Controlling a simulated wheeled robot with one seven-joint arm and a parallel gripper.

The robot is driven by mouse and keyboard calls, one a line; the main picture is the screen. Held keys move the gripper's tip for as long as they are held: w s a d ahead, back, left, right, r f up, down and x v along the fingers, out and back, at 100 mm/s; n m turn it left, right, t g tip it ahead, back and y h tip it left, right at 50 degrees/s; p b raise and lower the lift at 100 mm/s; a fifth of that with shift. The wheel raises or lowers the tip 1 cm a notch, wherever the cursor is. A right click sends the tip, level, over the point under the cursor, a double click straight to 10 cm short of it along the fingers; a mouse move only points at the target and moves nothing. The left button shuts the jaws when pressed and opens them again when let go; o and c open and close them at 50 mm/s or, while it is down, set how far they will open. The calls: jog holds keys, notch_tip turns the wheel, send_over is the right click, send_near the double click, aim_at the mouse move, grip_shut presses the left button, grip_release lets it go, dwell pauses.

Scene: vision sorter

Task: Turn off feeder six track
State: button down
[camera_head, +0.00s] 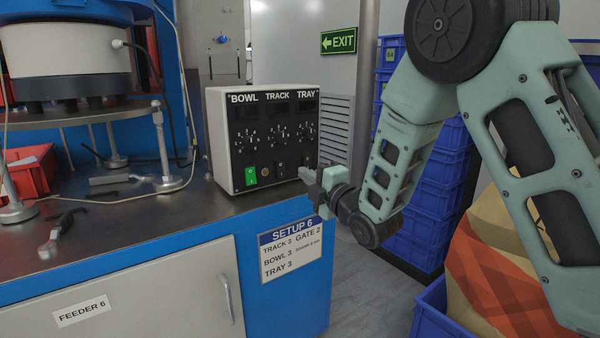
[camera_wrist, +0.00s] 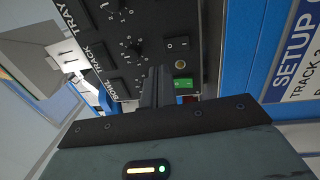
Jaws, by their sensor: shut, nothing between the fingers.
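The feeder control box (camera_head: 240,178) has a black panel with BOWL, TRACK and TRAY columns, each with a display and knobs. Below BOWL is a lit green rocker switch (camera_head: 250,176); it also shows in the wrist view (camera_wrist: 184,84). The TRACK rocker switch (camera_head: 280,169) is black and unlit; it shows clearly in the wrist view (camera_wrist: 178,44). A round brass part (camera_wrist: 180,65) sits between them. My gripper (camera_head: 306,173) is shut and empty, in front of the panel's lower right in the head view. Its fingertips (camera_wrist: 159,70) point at the panel; contact cannot be told.
The box stands near the right end of the steel bench (camera_head: 130,215). A SETUP 6 card (camera_head: 290,248) hangs on the blue front below. A bowl feeder (camera_head: 65,65), red bin (camera_head: 30,170) and loose tools lie left. Blue crates (camera_head: 425,190) stand right.

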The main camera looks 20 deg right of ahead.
jog(key=shift+s+d+r+p, duration=0.1)
jog(key=shift+s+d, duration=0.2)
jog(key=shift+s, duration=0.55)
jog(key=shift+s+d+r+p, duration=0.15)
jog(key=shift+s+d, duration=0.1)
jog(key=shift+s, duration=0.65)
jog(key=shift+s+d+r+p, duration=0.1)
jog(key=shift+s+d, duration=0.2)
jog(key=shift+s, duration=0.55)
jog(key=shift+a, duration=0.1)
